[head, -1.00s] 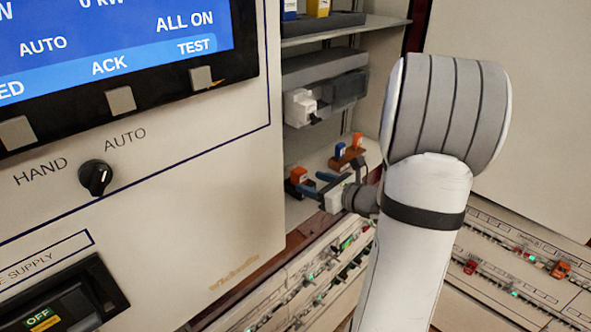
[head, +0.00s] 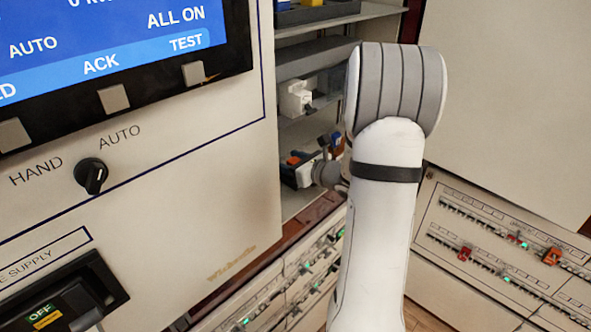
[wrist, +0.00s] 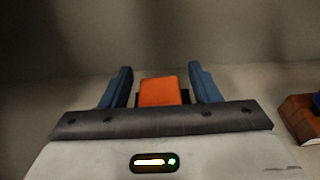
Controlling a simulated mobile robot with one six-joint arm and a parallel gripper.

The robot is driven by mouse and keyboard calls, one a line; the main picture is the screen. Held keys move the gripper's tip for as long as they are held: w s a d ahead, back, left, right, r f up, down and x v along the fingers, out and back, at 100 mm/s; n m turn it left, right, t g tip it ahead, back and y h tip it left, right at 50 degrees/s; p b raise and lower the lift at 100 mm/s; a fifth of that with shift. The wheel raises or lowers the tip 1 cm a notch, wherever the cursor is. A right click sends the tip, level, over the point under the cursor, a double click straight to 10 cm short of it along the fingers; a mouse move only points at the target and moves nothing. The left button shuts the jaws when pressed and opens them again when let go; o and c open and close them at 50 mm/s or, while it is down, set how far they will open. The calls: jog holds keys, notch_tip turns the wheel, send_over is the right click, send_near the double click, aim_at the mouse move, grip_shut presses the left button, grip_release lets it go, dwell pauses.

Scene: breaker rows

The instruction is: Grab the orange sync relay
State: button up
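The orange sync relay (wrist: 163,92) shows in the wrist view as an orange block between the two blue fingers of my gripper (wrist: 162,88). Narrow gaps show on both sides of it, so the fingers look open around it, not pressed on it. Its lower part is hidden by the gripper's body. In the head view an orange piece (head: 294,160), apparently the relay, shows on the cabinet shelf at the left of my gripper (head: 308,160). My wrist and arm hide much of the gripper there.
A brown block with a dark blue part (wrist: 298,118) is at the wrist view's right edge. A white device (head: 295,98) stands on the shelf above. The control panel (head: 180,190) is close on the left. Breaker rows (head: 500,250) lie at the lower right.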

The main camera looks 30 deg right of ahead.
jog(key=c, duration=1)
